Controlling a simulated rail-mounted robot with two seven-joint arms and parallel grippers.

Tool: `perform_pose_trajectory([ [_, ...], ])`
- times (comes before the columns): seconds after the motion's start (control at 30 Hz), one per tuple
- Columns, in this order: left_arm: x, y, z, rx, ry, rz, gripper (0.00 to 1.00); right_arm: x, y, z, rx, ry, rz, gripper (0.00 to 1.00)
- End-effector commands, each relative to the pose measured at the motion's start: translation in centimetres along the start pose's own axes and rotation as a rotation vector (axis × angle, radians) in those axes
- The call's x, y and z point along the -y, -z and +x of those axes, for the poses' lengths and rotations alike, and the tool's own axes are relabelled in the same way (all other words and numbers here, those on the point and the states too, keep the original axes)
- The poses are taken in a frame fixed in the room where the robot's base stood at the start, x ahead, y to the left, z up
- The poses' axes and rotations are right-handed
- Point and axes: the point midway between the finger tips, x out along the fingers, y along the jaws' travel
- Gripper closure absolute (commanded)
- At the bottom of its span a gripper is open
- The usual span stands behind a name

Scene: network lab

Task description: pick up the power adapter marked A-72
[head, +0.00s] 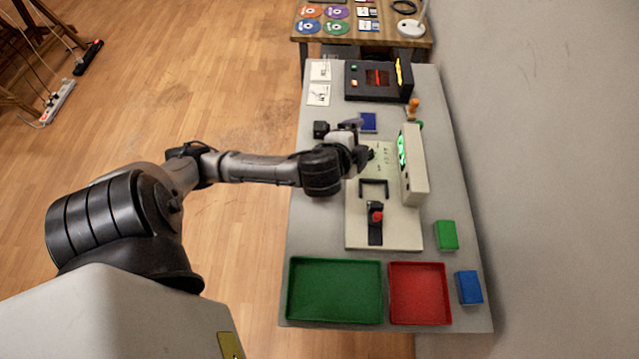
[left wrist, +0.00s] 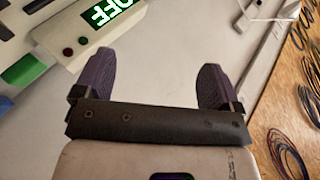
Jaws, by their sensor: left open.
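I cannot read a mark A-72 on anything, so I cannot tell which object is the power adapter. Small box-shaped things lie on the grey table: a blue one (head: 368,122) just beyond my left gripper, a green one (head: 446,234) at the right edge, and another blue one (head: 468,287) at the near right corner. My left gripper (head: 352,124) is over the middle of the table, beside the test fixture. In the left wrist view its two purple fingers (left wrist: 158,75) are wide apart with nothing between them. My right gripper is not in view.
A pale fixture (head: 384,231) with a red-knobbed lever and an upright panel (head: 415,165) takes the table's middle. A green tray (head: 334,262) and a red tray (head: 418,264) stand empty in front. A black device (head: 374,93) stands at the back. A wall borders the right.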

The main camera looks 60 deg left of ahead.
Motion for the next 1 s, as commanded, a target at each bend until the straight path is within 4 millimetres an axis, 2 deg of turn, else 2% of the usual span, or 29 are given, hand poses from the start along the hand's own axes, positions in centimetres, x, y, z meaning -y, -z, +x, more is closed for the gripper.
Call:
perform_pose_trajectory([
  [0.03, 4.0, 1.4, 0.7, -0.070, 0.148, 0.073, 0.11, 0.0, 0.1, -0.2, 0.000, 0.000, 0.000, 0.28],
  [0.1, 8.7, 4.1, 0.8, -0.206, 0.353, 0.211, 0.11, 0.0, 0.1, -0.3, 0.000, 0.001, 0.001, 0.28],
  [0.13, 10.1, 5.2, 0.6, -0.267, 0.431, 0.282, 0.11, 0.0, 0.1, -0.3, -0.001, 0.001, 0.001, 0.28],
  [0.2, 12.3, 7.6, -0.2, -0.398, 0.583, 0.464, 0.11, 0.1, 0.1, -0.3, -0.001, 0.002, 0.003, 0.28],
  [0.3, 13.1, 10.5, -1.6, -0.566, 0.759, 0.755, 0.11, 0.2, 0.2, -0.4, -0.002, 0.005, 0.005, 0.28],
  [0.37, 12.5, 11.7, -2.4, -0.659, 0.840, 0.942, 0.11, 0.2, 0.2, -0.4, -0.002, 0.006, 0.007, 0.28],
  [0.43, 10.9, 12.5, -3.0, -0.761, 0.917, 1.168, 0.11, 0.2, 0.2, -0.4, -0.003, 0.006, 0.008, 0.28],
  [0.57, 6.4, 12.3, -3.3, -0.941, 1.010, 1.598, 0.11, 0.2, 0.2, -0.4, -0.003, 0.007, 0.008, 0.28],
  [0.67, 2.5, 10.9, -3.0, -1.080, 1.048, 1.923, 0.11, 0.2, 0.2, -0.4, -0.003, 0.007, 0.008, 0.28],
  [0.8, -2.3, 7.5, -1.8, -1.276, 1.057, 2.363, 0.11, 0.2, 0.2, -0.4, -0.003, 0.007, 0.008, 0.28],
  [0.87, -3.9, 5.5, -1.1, -1.365, 1.042, 2.550, 0.11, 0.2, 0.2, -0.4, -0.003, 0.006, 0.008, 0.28],
  [0.9, -4.7, 4.1, -0.6, 1.377, -0.987, -2.580, 0.11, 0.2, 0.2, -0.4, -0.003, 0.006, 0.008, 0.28],
  [1.0, -5.9, 0.4, 0.7, 1.275, -0.756, -2.367, 0.11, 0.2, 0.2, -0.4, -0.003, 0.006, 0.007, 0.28],
])
